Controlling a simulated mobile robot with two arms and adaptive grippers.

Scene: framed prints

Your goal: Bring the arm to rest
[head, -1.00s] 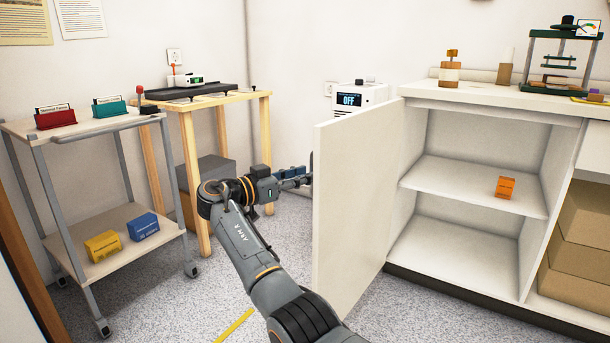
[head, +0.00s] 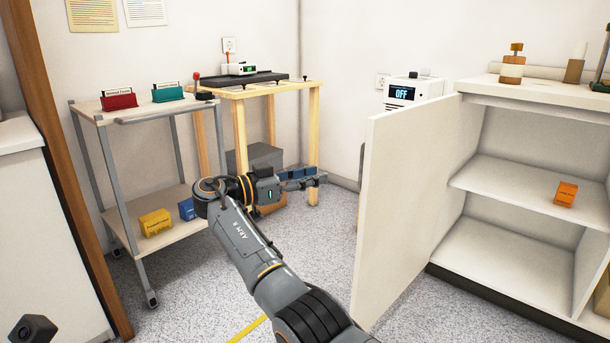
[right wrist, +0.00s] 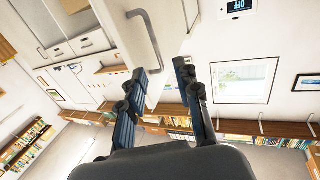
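My right arm (head: 255,255) reaches forward across the middle of the head view, bent at its far end. My right gripper (head: 312,179) points to the right in front of the wooden stand, left of the open cabinet door. In the right wrist view its two dark fingers (right wrist: 160,70) stand apart with nothing held between them. My left gripper is not seen.
The open cabinet door (head: 405,210) stands right of my gripper; an orange box (head: 566,194) lies on the cabinet shelf. A trolley (head: 165,240) and wooden stand (head: 313,140) are at left. A white counter (head: 45,230) edges the far left. Speckled floor lies between.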

